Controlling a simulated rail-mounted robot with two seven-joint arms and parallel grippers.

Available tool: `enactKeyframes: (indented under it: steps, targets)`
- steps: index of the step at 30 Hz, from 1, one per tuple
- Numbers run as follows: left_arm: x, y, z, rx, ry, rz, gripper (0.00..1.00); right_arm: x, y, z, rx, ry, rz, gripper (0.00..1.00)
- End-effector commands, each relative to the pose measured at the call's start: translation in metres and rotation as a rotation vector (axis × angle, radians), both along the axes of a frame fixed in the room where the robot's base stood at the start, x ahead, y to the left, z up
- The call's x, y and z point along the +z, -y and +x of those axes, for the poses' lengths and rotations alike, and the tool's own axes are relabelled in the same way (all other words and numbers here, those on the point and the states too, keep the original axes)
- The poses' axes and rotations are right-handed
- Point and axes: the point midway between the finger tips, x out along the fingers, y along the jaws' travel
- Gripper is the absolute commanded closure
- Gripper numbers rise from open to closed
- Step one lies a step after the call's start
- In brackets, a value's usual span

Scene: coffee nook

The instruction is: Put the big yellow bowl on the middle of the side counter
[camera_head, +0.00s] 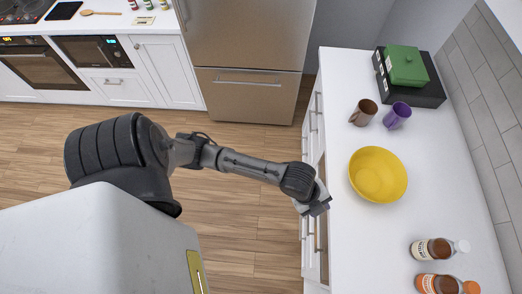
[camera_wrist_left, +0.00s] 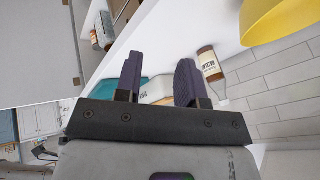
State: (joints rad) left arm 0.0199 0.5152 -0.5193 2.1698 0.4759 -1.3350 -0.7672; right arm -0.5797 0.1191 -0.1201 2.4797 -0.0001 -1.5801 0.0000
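The big yellow bowl (camera_head: 378,175) sits upright on the white side counter (camera_head: 362,245), around the middle of its length. It looks empty. Part of the bowl (camera_wrist_left: 275,20) also shows at the top right of the left wrist view. My left gripper (camera_head: 322,205) is at the counter's left edge, to the left of the bowl and apart from it. In the left wrist view the fingers of my left gripper (camera_wrist_left: 160,78) are spread with nothing held between them. My right gripper is in neither view.
A brown mug (camera_head: 362,113) and a purple mug (camera_head: 398,115) stand beyond the bowl. A green lidded box (camera_head: 406,66) rests on a black box (camera_head: 432,92) at the far end. A tiled wall bounds the right.

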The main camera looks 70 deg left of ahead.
Motion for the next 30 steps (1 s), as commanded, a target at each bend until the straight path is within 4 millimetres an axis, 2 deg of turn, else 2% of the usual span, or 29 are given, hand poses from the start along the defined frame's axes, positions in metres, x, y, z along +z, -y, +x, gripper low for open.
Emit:
enactKeyframes:
  steps: [1,6,12,15,20,30]
  targets:
    - [-0.003,0.004,-0.021,0.13,-0.049,-0.053,0.64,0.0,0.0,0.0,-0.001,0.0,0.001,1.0]
    - [-0.007,-0.015,-0.074,0.595,-0.186,-0.15,0.64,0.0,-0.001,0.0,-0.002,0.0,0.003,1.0]
    - [-0.01,-0.048,-0.127,1.025,-0.29,-0.181,0.64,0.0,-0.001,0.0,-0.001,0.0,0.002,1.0]
    - [-0.011,-0.06,-0.144,1.156,-0.313,-0.18,0.64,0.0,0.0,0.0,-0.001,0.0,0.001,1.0]
    - [-0.01,-0.069,-0.158,1.253,-0.327,-0.176,0.64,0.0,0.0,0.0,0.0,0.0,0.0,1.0]
    - [-0.01,-0.069,-0.158,1.262,-0.329,-0.176,0.64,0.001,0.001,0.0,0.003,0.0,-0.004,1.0]
